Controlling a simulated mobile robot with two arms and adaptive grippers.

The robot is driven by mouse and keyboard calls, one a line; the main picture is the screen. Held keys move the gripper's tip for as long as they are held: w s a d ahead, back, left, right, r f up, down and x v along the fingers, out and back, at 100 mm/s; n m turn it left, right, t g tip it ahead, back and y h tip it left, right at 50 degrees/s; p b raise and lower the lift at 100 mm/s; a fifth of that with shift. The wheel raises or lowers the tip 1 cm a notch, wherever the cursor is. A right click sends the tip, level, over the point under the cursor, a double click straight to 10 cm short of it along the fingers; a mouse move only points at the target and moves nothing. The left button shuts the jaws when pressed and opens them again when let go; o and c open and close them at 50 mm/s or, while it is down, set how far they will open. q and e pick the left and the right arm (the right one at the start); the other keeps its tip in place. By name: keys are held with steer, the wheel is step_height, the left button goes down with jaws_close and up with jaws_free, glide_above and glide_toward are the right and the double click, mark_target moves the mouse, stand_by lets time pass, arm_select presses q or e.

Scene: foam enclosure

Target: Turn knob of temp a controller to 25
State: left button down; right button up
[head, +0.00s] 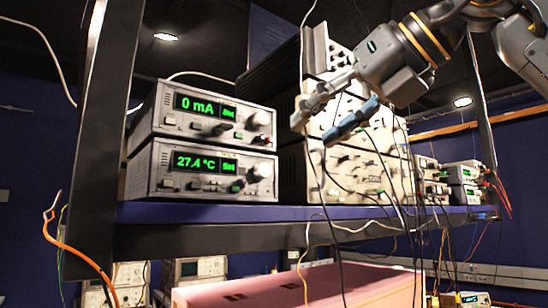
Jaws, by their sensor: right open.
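The temperature controller (212,174) is the lower of two stacked grey boxes on the shelf at the left. Its green display (206,163) reads 27.4 °C, with "Set" lit beside it. Its round silver knob (263,170) is at the right end of the front panel. My right gripper (316,127) reaches in from the upper right. It is open and empty, above and to the right of the knob and apart from it. One finger looks grey, the other blue. My left gripper is not in view.
The upper box (205,112) shows 0 mA and has its own knob (261,120). Instruments with plugged cables (360,165) stand right of the controller, behind my gripper. A dark post (100,120) rises at the left. A pink enclosure (290,288) lies below the purple shelf edge (200,212).

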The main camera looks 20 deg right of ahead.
glide_toward(266, 168)
steer(key=w, duration=0.2)
steer(key=shift+w+a+f+p, duration=0.35)
steer(key=shift+w+a, duration=0.1)
steer(key=shift+w, duration=0.1)
steer(key=shift+w+a+f+p, duration=0.35)
steer(key=shift+w+a+f, duration=0.1)
steer(key=shift+w, duration=0.1)
steer(key=x, duration=0.3)
steer(key=shift+p, duration=0.4)
steer(key=shift+w+a+f, duration=0.1)
steer(key=shift+w+f, duration=0.05)
steer(key=shift+w, duration=0.2)
steer(key=shift+c, duration=0.2)
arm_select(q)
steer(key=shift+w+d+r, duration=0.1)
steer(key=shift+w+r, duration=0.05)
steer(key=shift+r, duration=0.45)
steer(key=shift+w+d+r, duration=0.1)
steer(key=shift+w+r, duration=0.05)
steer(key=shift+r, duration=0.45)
arm_select(e)
jaws_close()
